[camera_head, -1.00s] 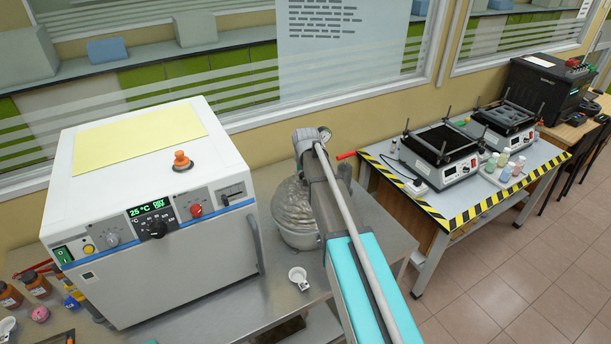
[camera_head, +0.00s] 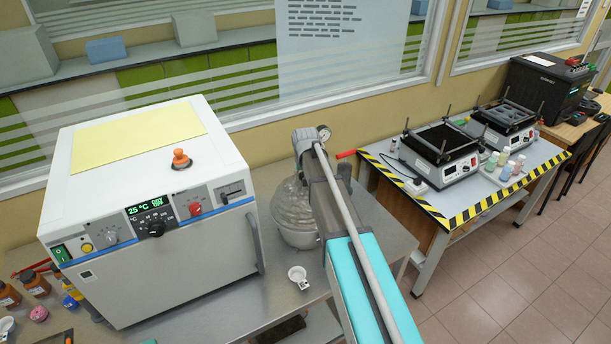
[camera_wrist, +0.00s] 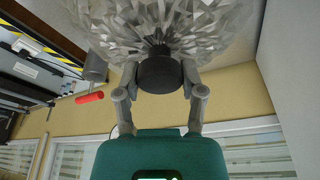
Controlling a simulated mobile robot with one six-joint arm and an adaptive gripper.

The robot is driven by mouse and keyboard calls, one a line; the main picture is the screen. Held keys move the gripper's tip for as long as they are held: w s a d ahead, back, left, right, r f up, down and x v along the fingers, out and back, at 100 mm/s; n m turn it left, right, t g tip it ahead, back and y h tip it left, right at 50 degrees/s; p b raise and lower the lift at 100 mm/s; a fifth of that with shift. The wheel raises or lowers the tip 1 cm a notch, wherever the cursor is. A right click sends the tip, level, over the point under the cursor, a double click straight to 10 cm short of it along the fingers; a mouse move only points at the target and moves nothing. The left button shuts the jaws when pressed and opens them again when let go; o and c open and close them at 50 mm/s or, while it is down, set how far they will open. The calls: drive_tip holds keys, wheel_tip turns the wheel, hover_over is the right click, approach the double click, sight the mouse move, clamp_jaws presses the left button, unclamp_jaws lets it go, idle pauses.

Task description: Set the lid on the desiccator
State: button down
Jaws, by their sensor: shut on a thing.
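The glass lid (camera_wrist: 160,22) is faceted and clear, with a dark round knob (camera_wrist: 159,72). In the wrist view my gripper (camera_wrist: 158,78) is shut on that knob, one finger on each side. In the head view the lid is at or over the round glass desiccator (camera_head: 299,236), which stands on the steel table right of the white oven. My arm hides the right side of both. I cannot tell whether the lid's rim touches the desiccator. The lid's underside is out of sight.
The white oven (camera_head: 150,215) stands close on the left. A small white cup (camera_head: 298,276) sits on the steel table (camera_head: 262,300) in front of the desiccator. A red handle (camera_head: 346,154) is just behind my arm. A bench with hazard tape (camera_head: 480,205) stands at the right.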

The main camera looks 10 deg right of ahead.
drive_tip(key=shift+f, duration=0.2)
drive_tip(key=shift+c, duration=0.6)
unclamp_jaws()
drive_tip(key=shift+s, duration=0.15)
drive_tip(key=s+f+g+b, duration=0.1)
drive_tip(key=s+f+b, duration=0.3)
drive_tip(key=s, duration=1)
drive_tip(key=s+f+n+g+b, duration=0.1)
drive_tip(key=s+f+b, duration=0.3)
drive_tip(key=s, duration=1.1)
drive_tip(key=shift+d+g, duration=0.3)
drive_tip(key=shift+g, duration=0.2)
drive_tip(key=shift+s+f, duration=0.1)
